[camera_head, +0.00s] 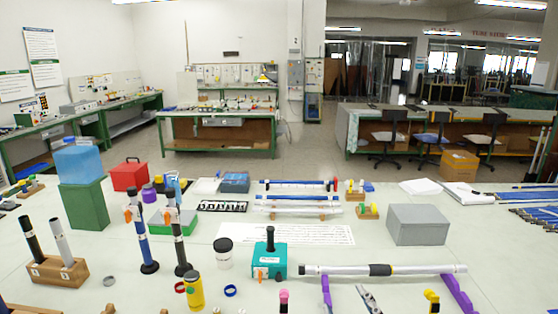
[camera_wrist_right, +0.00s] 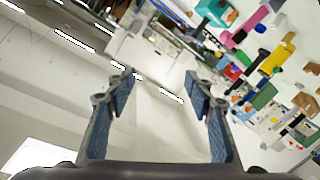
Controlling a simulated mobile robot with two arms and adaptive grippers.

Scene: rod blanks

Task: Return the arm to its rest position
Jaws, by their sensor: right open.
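My right gripper (camera_wrist_right: 160,88) is open and empty in the right wrist view, its two blue-padded fingers apart and tilted toward the ceiling and far room. In the head view only a small part of what looks like it (camera_head: 369,300) shows at the bottom edge. My left gripper is not in view. A silver rod with a black collar (camera_head: 380,269) lies across purple supports (camera_head: 460,294), behind the right gripper. A black rod (camera_head: 32,239) and a silver rod (camera_head: 61,241) stand in a wooden block (camera_head: 58,271) at the left.
A teal box with a black knob (camera_head: 269,261), a white jar with a black lid (camera_head: 223,253) and a yellow container (camera_head: 195,291) stand mid-table. A grey box (camera_head: 417,224) stands right. A green block (camera_head: 83,204) carries a blue container (camera_head: 77,160). Dark rods (camera_head: 143,235) stand upright left of centre.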

